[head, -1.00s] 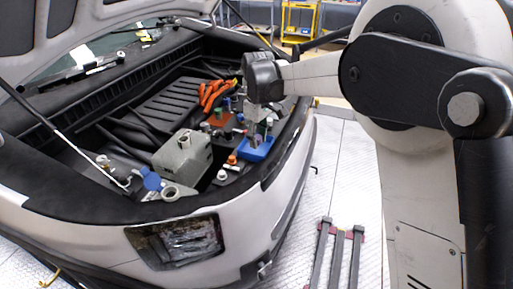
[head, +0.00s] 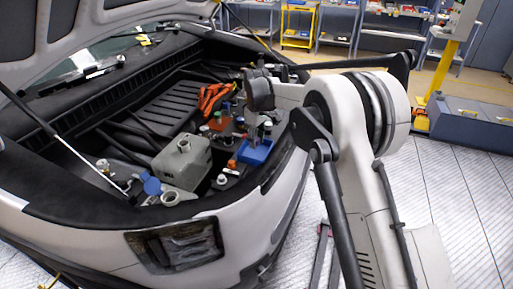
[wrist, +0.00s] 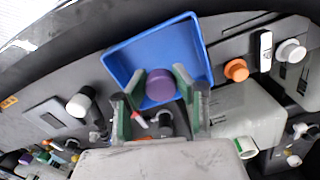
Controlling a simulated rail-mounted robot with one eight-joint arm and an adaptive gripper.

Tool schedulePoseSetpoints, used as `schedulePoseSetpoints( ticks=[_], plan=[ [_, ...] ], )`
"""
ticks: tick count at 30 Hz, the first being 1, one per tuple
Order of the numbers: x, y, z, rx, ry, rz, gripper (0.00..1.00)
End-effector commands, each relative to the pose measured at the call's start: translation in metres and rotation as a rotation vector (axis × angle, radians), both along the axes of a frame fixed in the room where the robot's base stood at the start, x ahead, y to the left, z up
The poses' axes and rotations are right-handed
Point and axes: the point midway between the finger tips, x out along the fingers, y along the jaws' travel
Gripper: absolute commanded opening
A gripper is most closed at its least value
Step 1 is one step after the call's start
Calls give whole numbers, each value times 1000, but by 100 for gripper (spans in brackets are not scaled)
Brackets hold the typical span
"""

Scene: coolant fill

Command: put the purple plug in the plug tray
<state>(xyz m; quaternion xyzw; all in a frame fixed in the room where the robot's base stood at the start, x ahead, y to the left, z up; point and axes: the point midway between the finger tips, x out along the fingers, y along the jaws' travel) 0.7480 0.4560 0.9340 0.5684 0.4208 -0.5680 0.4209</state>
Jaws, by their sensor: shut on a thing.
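The purple plug (wrist: 161,84) is held between the two fingers of my gripper (wrist: 155,90) in the wrist view. The blue plug tray (wrist: 185,45) lies beyond it, and the plug overlaps the tray's near part in that view. The tray's visible floor is empty there. In the head view the blue tray (head: 259,153) sits at the front right of the engine bay. My gripper (head: 252,131) points down just above its back left side. The plug is too small to make out clearly in the head view, and its height above the tray cannot be told.
An orange cap (wrist: 236,70) and a white cap (wrist: 292,52) stand right of the tray, and another white cap (wrist: 79,105) stands left. A grey reservoir (head: 183,160) stands left of the tray in the head view. The raised hood (head: 100,30) hangs at upper left.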

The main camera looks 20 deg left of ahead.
Motion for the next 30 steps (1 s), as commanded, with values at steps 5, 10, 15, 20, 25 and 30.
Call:
schedulePoseSetpoints(
  ticks=[5, 10, 15, 20, 25, 30],
  plan=[
    [0, 0, -24, 0, 0, 0, 9],
    [0, 0, -34, 0, 0, 0, 9],
    [0, 0, -34, 0, 0, 0, 9],
    [-1, 0, -39, 0, 0, 0, 9],
    [-1, 0, -37, 0, 0, 0, 45],
    [0, 0, -37, 0, 0, 0, 45]
  ],
)
